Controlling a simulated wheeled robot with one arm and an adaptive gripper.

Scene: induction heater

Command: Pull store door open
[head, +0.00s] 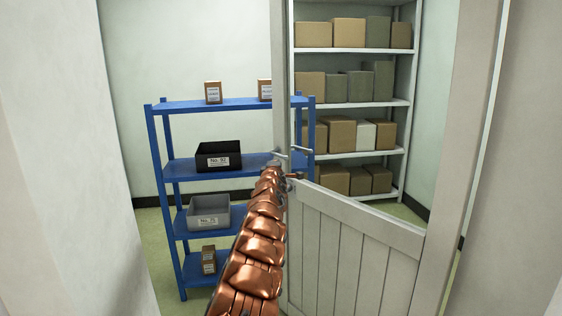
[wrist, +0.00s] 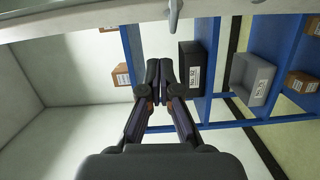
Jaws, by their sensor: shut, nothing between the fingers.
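The store door (head: 355,245) is a pale door with a planked lower half and an open upper frame. It stands ajar, with a wide gap between its free left edge and the left side of the doorway. A metal lever handle (head: 299,150) sits near that free edge, and it also shows at the top of the wrist view (wrist: 173,14). My gripper (wrist: 160,80) is shut and empty, with its fingertips apart from the handle and beside the door's edge. In the head view my copper arm reaches to that edge, and the fingers are hard to make out.
Beyond the gap stands a blue shelf unit (head: 222,105) with a black bin (head: 218,156), a grey bin (head: 209,211) and small boxes. A white rack (head: 350,103) with cartons shows through the door's upper opening. A pale wall (head: 60,170) bounds the left.

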